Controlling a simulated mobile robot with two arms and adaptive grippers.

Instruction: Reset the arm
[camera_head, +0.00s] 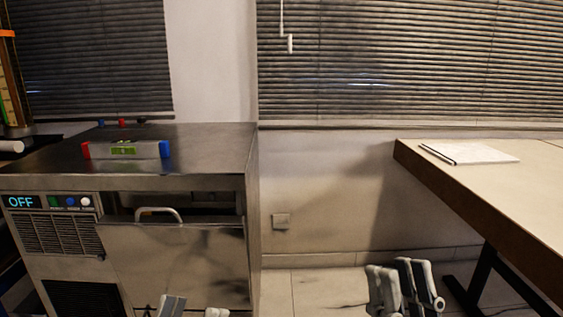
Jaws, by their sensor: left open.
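My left gripper (194,309) shows only its fingertips at the bottom edge, in front of the steel cabinet. Its two fingers are apart, and nothing shows between them. My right gripper (402,288) is at the bottom, right of centre, over the floor between the cabinet and the table. Its fingers point up and are seen at an angle, so I cannot tell how far apart they are. I see nothing held in it. The rest of both arms is out of view.
The steel cabinet (215,145) on the left has a handled front panel (180,262) and a display (21,201) reading OFF. A level-like bar (124,150) lies on top. A table (480,185) at right bears a notepad (470,153). Floor between them is clear.

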